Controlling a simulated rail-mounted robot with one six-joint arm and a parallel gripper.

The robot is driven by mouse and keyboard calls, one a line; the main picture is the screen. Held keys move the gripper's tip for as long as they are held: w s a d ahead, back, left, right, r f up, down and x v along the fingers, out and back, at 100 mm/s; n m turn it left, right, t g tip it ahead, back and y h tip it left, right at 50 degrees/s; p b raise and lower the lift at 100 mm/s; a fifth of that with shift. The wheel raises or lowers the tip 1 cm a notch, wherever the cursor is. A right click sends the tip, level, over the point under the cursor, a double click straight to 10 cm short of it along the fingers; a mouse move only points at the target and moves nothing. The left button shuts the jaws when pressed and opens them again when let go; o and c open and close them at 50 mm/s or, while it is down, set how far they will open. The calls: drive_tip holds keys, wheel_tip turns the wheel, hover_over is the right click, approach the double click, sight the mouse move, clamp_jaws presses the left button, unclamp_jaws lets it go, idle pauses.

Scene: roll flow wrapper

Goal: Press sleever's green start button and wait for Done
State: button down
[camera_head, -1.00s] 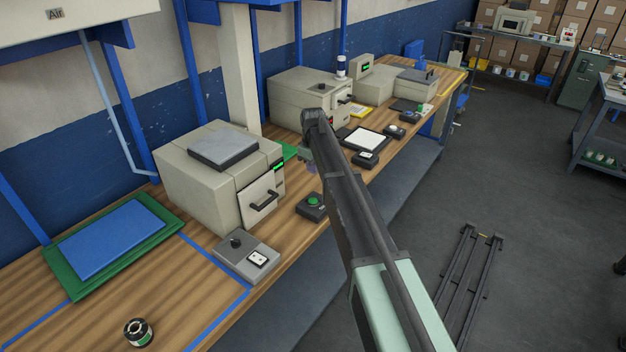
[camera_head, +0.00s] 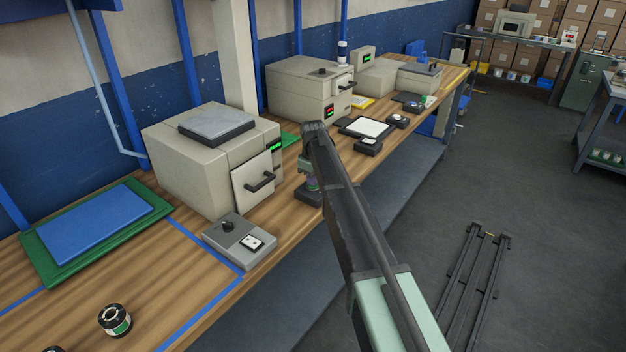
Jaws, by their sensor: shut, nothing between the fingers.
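The beige machine (camera_head: 205,155) with a grey pad on top, a front handle and a small lit green display (camera_head: 277,146) stands on the bench. I take it for the sleever, but I cannot read its display. A dark button box (camera_head: 301,197) sits on the wood to its right, near the bench's front edge. My gripper (camera_head: 312,186) points down right over this box, small and partly hidden by my arm. It is shut and empty. The green button is hidden beneath it, so I cannot tell whether they touch or whether the button is pressed.
A grey control box (camera_head: 240,241) with a knob and switch lies left of the button box. A second beige machine (camera_head: 300,85) shows red and green lights. Small dark boxes (camera_head: 368,146) line the front edge. A blue pad (camera_head: 100,222) and a black spool (camera_head: 115,320) lie at left.

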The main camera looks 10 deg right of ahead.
drive_tip(key=shift+s+f+b, duration=0.15)
drive_tip(key=shift+f+b, duration=0.75)
drive_tip(key=shift+b, duration=0.1)
drive_tip(key=shift+s+r, duration=0.15)
drive_tip(key=shift+r+p, duration=0.45)
drive_tip(key=shift+p, duration=0.25)
wheel_tip(320, 180, up, 14)
drive_tip(key=p, duration=1.3)
drive_tip(key=shift+f+p, duration=0.2)
drive_tip(key=shift+p, duration=0.15)
